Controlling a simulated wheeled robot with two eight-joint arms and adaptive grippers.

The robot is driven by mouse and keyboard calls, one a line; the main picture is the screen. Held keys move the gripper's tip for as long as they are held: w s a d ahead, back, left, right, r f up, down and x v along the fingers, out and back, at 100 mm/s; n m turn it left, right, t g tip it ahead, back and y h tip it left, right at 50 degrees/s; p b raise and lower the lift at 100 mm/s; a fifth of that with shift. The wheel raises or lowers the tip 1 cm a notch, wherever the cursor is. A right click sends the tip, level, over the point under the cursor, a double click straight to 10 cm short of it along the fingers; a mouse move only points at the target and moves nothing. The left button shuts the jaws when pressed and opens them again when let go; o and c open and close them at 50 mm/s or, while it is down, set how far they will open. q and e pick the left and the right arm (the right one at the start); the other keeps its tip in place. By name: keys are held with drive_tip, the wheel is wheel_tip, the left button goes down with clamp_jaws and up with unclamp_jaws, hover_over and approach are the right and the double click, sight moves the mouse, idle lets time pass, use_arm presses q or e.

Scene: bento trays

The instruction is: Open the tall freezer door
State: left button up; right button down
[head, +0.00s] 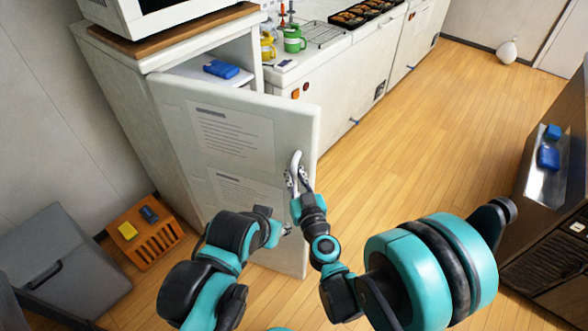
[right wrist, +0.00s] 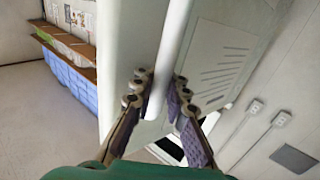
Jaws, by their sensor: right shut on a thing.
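The tall white freezer door (head: 175,115) stands partly open, swung out from its left side, with printed sheets on its face. A gap above and behind it shows a blue item (head: 221,69) on a white surface inside. The pale curved handle (head: 296,160) is near the door's free edge. My right gripper (head: 299,178) is shut on this handle. In the right wrist view its fingers (right wrist: 162,88) lie on both sides of the handle bar (right wrist: 174,45). My left gripper (head: 284,231) is lower, close to the door face; its fingers are too small to read.
A microwave (head: 165,14) on a wooden board tops the freezer. A counter with green (head: 293,40) and yellow mugs runs behind the door. An orange crate (head: 146,232) and a grey bin (head: 58,265) stand at left. The wooden floor right of the door is clear.

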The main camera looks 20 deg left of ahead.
drive_tip(key=shift+w+d, duration=0.1)
drive_tip(key=shift+d, duration=0.15)
drive_tip(key=c, duration=2)
unclamp_jaws()
drive_tip(key=shift+o, duration=1.2)
